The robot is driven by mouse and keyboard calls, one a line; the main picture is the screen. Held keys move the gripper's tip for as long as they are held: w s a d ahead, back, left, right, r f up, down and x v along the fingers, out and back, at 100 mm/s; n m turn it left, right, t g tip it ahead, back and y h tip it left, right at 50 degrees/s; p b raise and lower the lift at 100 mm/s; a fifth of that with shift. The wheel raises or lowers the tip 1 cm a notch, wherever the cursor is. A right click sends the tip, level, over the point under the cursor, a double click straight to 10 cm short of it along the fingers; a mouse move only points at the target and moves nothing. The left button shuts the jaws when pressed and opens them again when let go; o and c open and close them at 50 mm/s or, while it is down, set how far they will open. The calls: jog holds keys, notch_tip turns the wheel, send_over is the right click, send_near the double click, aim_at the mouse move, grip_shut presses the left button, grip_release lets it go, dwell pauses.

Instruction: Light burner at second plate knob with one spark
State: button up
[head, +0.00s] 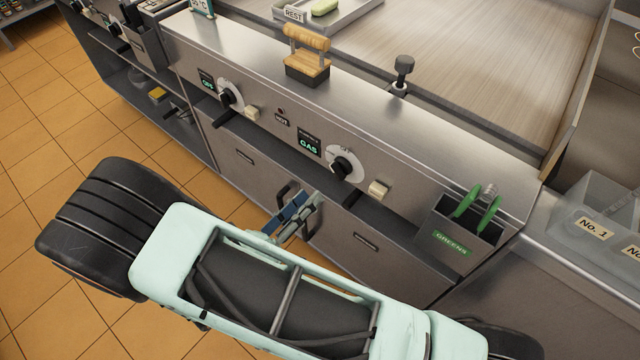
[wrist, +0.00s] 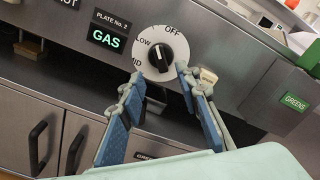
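The second plate knob is a black knob on a white dial (wrist: 160,52), under my gripper camera's view, with OFF, LOW and MID marks; I cannot tell its exact setting. It also shows in the head view (head: 343,166). A label beside it reads PLATE No. 2, with a lit green GAS display (wrist: 107,38). A small cream button (wrist: 208,75), likely the spark button, sits to its right, partly behind a finger; it is clear in the head view (head: 379,189). My gripper (wrist: 160,82) is open and empty, its blue-padded fingers apart in front of and below the knob.
Another knob (head: 229,97) with its own cream button (head: 252,113) is further left on the panel. A green-labelled GREENS bin (head: 462,232) with green-handled tongs stands at right. A ledge and drawers with dark handles run below the panel.

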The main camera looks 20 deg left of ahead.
jog(key=shift+v, duration=1.5)
